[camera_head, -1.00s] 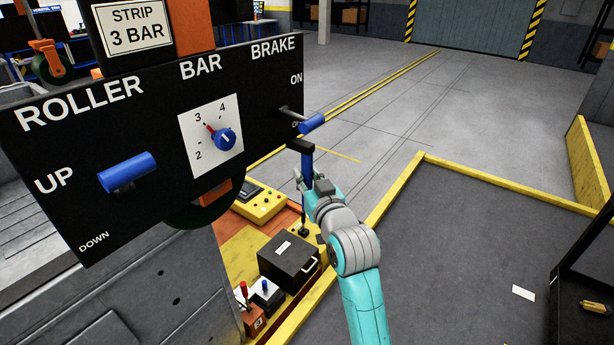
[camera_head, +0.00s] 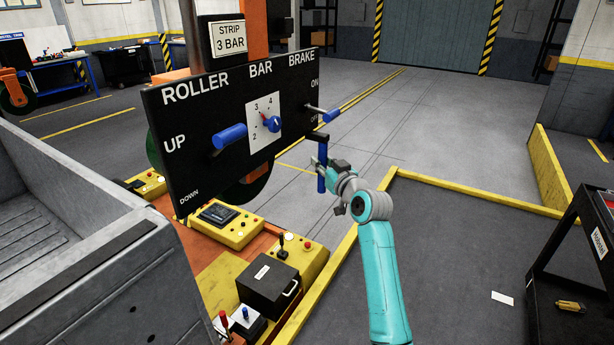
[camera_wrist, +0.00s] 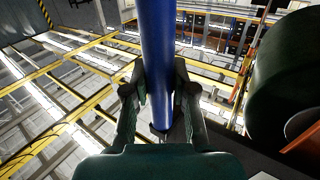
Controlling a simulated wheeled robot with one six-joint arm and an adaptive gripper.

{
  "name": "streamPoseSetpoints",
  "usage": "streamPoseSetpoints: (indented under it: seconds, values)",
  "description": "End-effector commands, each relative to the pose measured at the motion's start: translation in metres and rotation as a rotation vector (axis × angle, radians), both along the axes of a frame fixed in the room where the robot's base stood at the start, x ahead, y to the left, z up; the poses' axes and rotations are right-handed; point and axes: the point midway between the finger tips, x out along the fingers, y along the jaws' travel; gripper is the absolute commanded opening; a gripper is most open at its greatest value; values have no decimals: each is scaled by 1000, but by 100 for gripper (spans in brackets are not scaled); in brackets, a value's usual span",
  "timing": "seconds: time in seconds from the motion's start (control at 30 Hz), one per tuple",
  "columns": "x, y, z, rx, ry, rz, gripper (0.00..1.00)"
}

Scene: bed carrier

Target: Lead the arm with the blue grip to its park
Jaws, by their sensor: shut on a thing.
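The blue grip (camera_head: 321,178) hangs upright below a short black arm (camera_head: 318,137) near the panel's lower right corner. My gripper (camera_head: 323,166) is shut on this grip. The wrist view shows the blue grip (camera_wrist: 158,60) as a long smooth cylinder between the two fingers of my gripper (camera_wrist: 159,95). The fingers cover part of the grip, and where the black arm is fixed is hard to see. No park is clearly marked in view.
The black panel (camera_head: 190,178) carries a blue roller lever (camera_head: 229,136), a bar knob (camera_head: 272,123) and a blue brake lever (camera_head: 330,115). Below stand a yellow control box (camera_head: 228,228) and a black case (camera_head: 268,284). A dark cart (camera_head: 575,250) is at right. The grey floor beyond is open.

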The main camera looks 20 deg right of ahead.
Motion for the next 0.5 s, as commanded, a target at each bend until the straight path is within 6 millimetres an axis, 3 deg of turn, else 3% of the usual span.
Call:
streamPoseSetpoints:
  seconds: [0.2,0.5]
  values:
    - [20,-29,0,0,1,-1,0]
    - [28,-39,-1,-1,0,-1,0]
